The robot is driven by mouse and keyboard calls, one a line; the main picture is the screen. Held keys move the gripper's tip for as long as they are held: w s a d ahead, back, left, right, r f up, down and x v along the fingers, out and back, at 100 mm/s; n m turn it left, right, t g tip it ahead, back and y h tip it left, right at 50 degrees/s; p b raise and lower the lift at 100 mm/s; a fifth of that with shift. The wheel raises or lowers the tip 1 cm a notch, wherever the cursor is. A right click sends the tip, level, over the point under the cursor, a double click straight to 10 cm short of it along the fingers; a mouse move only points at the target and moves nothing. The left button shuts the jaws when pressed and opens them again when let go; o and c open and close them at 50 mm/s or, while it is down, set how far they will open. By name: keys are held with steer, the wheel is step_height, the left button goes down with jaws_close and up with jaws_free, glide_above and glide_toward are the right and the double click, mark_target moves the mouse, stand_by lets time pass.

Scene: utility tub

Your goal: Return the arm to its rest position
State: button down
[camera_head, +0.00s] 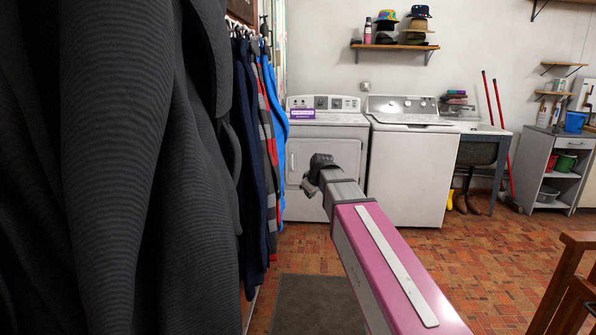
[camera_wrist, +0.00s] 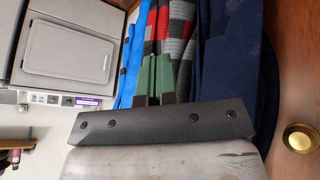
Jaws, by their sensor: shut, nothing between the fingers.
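My arm reaches forward from the lower right in the head view, with a pink and white link leading to grey joints. Its dark far end (camera_head: 318,168) is in front of the dryer, and the fingers cannot be made out there. In the wrist view my gripper (camera_wrist: 156,66) is shut, its two greenish fingers together with nothing between them. Hanging garments, grey-and-red striped (camera_wrist: 182,45) and dark navy (camera_wrist: 228,60), are behind and beside the fingers. Whether the fingers touch the cloth I cannot tell.
Dark coats (camera_head: 130,170) fill the left side, close to the camera. A dryer (camera_head: 318,150) and washer (camera_head: 410,165) stand against the back wall. A utility tub (camera_head: 478,150) is right of them. A wooden rail (camera_head: 568,280) is at lower right. Tiled floor is open in the right middle.

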steer(key=s+d+f+m+g, duration=0.2)
steer(key=s+d+f+m, duration=0.1)
steer(key=s+f, duration=0.5)
steer(key=s+d+f+m+g+h, duration=0.1)
steer(key=s+d+f+m+g, duration=0.1)
steer(key=s+d+f, duration=0.4)
steer(key=s+d+f+m+g+h, duration=0.1)
steer(key=s+d+f+m, duration=0.3)
steer(key=s+f, duration=0.6)
step_height(320, 180, down, 3)
steer(key=shift+d+r+g, duration=0.1)
steer(key=shift+d+g, duration=0.5)
steer(key=shift+d, duration=0.05)
steer(key=shift+s, duration=0.1)
